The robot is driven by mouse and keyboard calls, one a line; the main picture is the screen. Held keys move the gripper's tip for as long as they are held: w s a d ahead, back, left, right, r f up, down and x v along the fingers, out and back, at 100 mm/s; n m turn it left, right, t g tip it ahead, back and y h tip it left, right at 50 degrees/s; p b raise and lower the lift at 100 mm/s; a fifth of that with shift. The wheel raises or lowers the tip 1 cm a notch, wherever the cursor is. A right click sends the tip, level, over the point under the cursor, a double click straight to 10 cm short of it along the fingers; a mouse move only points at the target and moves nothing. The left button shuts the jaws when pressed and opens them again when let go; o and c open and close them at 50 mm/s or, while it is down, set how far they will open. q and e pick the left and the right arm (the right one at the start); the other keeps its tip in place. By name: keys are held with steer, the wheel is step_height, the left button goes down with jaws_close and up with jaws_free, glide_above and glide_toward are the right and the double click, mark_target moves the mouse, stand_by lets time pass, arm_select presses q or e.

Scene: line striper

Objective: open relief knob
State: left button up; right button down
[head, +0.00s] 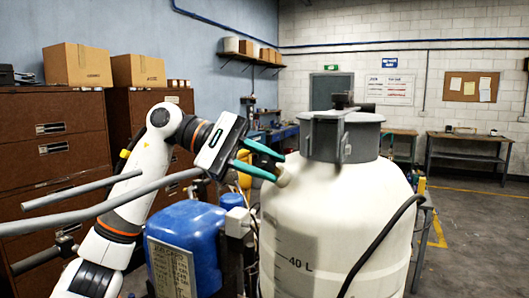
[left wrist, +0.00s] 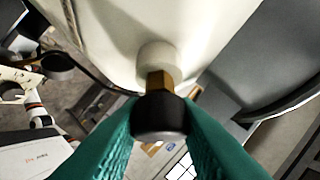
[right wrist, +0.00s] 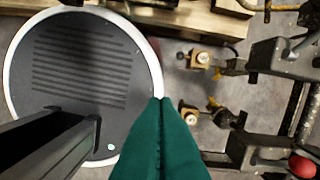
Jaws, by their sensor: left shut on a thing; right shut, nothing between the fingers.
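The relief knob is a black cap (left wrist: 160,118) on a brass stem (left wrist: 160,83), which comes out of a pale boss (left wrist: 158,58) on the white tank (head: 330,225). My left gripper (left wrist: 160,125) has its teal fingers shut on the knob's two sides. In the head view the left gripper (head: 277,168) reaches the tank's upper left shoulder, and the fingers mostly hide the knob there. My right gripper (right wrist: 160,102) shows only in the right wrist view. Its teal fingers are together and empty.
A blue motor unit (head: 188,245) stands left of the tank, below my left arm. A black hose (head: 375,250) runs down the tank's right side. A dark ribbed disc (right wrist: 75,70), brass fittings (right wrist: 200,58) and a red ball (right wrist: 302,166) lie around my right gripper in its wrist view.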

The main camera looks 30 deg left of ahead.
arm_select(q)
steer(key=shift+m+g+y+p, duration=0.35)
steer(key=shift+m+g, duration=0.15)
steer(key=shift+m, duration=0.1)
steer(key=o, duration=1)
steer(key=shift+a+r, duration=0.2)
steer(key=shift+a, duration=0.25)
steer(key=b+v, duration=0.1)
steer(key=v, duration=1)
